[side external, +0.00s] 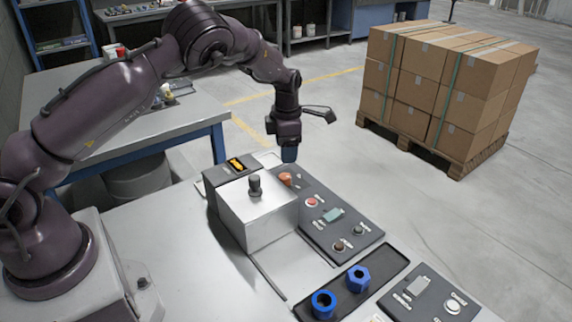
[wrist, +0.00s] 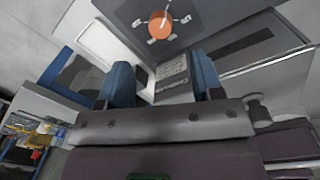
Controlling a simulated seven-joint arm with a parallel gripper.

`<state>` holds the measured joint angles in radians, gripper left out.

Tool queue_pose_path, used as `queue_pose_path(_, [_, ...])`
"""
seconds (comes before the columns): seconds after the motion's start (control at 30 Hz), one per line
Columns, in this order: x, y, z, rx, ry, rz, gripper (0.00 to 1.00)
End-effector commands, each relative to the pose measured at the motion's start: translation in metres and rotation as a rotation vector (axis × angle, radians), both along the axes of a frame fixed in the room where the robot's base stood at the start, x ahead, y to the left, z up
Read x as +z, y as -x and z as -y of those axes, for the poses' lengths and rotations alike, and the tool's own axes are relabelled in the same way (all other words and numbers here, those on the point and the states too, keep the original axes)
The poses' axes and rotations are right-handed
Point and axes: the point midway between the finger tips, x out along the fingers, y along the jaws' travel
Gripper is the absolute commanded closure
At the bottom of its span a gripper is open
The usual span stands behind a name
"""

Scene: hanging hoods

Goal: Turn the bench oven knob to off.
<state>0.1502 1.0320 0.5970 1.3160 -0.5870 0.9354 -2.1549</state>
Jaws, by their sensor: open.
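An orange round knob (side external: 285,179) sits on a dark control panel (side external: 338,213), beside the silver box. In the wrist view the orange knob (wrist: 160,25) shows a white pointer line slanting to the upper right, with small pale labels around it that I cannot read. My gripper (side external: 289,155) points down above the knob, apart from it. In the wrist view my gripper (wrist: 162,75) has its two blue fingers spread with nothing between them, and the knob lies beyond their tips.
A silver box (side external: 255,218) with a black knob (side external: 254,186) on top stands close left of the orange knob. An orange-lit display (side external: 236,163) is behind it. A black tray (side external: 352,282) holds blue parts. Stacked cartons (side external: 445,85) stand on the floor beyond.

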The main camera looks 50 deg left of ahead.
Motion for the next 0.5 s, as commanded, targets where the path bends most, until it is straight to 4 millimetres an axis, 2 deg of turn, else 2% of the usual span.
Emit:
queue_pose_path(0.03, [0.011,-0.001,0.001,-0.002,0.000,0.003,0.40])
queue_pose_path(0.2, [0.034,0.000,0.002,-0.001,0.000,0.001,0.40])
queue_pose_path(0.5, [0.042,0.001,0.002,0.000,0.000,-0.001,0.40])
